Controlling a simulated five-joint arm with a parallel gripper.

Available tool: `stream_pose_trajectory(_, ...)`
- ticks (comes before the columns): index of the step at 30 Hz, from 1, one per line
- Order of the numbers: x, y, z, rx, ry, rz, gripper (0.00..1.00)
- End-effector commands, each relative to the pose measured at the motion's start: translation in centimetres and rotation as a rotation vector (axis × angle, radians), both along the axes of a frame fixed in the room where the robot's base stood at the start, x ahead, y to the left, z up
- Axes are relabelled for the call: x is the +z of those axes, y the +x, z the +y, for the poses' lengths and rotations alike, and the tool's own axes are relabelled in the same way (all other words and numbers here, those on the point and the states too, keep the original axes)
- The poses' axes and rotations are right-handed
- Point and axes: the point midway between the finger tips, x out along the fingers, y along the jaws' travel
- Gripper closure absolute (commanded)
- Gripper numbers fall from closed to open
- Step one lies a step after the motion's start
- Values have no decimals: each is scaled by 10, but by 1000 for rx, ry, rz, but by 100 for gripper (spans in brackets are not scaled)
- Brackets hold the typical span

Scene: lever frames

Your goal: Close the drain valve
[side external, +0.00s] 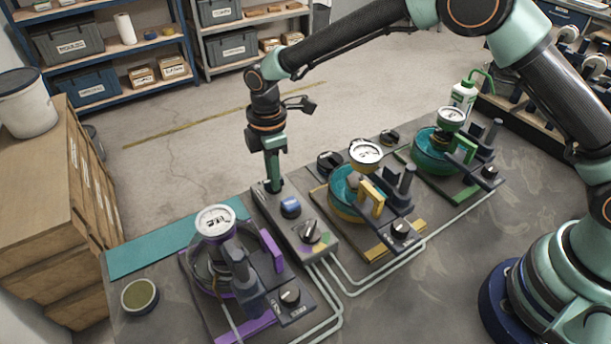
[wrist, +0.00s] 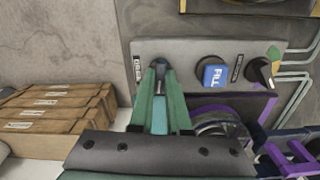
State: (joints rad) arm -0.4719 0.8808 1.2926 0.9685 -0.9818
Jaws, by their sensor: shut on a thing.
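The grey control panel (side external: 264,200) stands in the middle of the bench, between the purple and yellow stations. My gripper (side external: 274,183) points down at its far end. In the wrist view my gripper (wrist: 160,84) is shut on the drain valve (wrist: 159,66), next to the drain label (wrist: 137,69). The fingers hide most of the valve, so its exact turn cannot be told. The panel (wrist: 185,52) also carries a blue fill knob (wrist: 214,74) and a black selector knob (wrist: 262,72), both apart from my gripper.
The purple station (side external: 215,222) with a gauge is left of the panel. The yellow station (side external: 366,200) and green station (side external: 440,150) are right of it. Pale pipes (side external: 345,290) run along the bench. A small round dish (side external: 140,297) sits at the front left.

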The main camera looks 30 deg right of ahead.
Motion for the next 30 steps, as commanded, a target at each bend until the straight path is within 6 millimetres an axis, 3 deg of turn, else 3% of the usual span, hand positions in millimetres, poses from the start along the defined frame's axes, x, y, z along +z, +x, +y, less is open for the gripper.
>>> stream_pose_trajectory(9,2,0,1,115,2,-3,100)
stream_pose_trajectory(25,2,0,1,136,2,-3,100)
stream_pose_trajectory(26,2,0,1,136,2,-3,74)
stream_pose_trajectory(27,2,0,1,136,1,-3,58)
stream_pose_trajectory(30,1,0,1,135,1,-2,55)
